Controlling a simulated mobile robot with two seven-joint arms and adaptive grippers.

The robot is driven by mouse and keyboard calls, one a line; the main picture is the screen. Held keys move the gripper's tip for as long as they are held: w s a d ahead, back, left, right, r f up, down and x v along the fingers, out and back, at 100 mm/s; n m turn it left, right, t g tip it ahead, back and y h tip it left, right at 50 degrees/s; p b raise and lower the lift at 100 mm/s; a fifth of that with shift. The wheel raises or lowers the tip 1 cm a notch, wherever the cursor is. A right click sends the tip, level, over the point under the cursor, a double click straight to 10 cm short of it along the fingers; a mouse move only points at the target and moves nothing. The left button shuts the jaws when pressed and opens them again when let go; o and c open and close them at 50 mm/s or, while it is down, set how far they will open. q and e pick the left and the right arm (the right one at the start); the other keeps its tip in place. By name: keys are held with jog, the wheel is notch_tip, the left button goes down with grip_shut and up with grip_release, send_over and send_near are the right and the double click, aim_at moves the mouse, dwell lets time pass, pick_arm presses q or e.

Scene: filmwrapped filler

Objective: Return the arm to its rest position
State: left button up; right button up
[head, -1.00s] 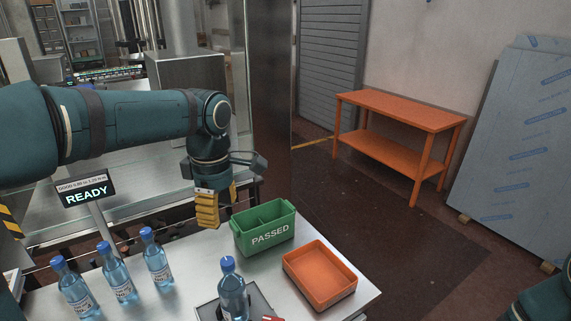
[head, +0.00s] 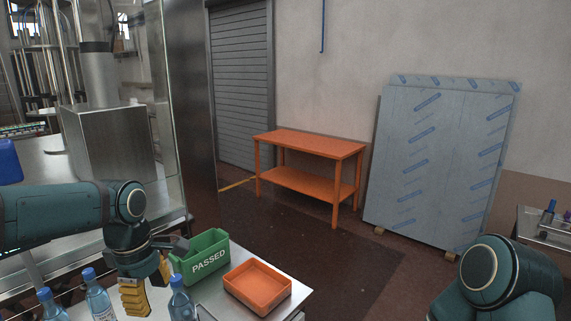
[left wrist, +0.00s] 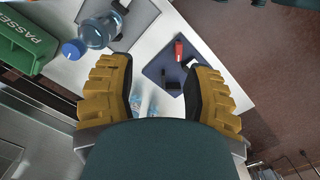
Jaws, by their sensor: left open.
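My left gripper (head: 147,285) hangs fingers down over the near table at the lower left of the head view. Its yellow fingers are apart and hold nothing. In the left wrist view the open fingers (left wrist: 160,80) frame a dark blue-grey mat on the table below, with a red item (left wrist: 179,51) and small dark items on it. My right arm (head: 505,280) shows at the lower right of the head view; its gripper is out of sight.
A green PASSED box (head: 203,258) and an orange tray (head: 257,287) stand right of the left gripper. An orange bench (head: 310,145) stands beyond open floor.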

pick_arm(q)
jog(key=w+d+f+m+h, duration=0.1)
jog(key=w+d+f+m, duration=0.25)
jog(key=f, duration=0.65)
jog(key=s+d+f+m+b, duration=0.1)
jog(key=s+d+f+m, duration=0.2)
jog(key=f, duration=0.6)
jog(key=s+d+f+m+t+h+b, duration=0.1)
jog(key=s+d+f+m, duration=0.3)
jog(key=f, duration=0.6)
jog(key=s+d+f+m+h+b, duration=0.1)
jog(key=s+d+f+m, duration=0.3)
jog(key=f, duration=0.6)
jog(key=shift+s+d+f+t, duration=0.2)
jog(key=shift+s+d+t, duration=0.1)
jog(key=shift+s, duration=0.55)
pick_arm(e)
jog(key=f, duration=0.3)
jog(key=shift+w+a+f, duration=0.1)
jog(key=shift+w+f, duration=0.3)
pick_arm(q)
jog(key=shift+m, duration=0.25)
jog(key=shift+c, duration=0.4)
jog(key=shift+a, duration=0.15)
pick_arm(e)
jog(key=shift+a, duration=0.1)
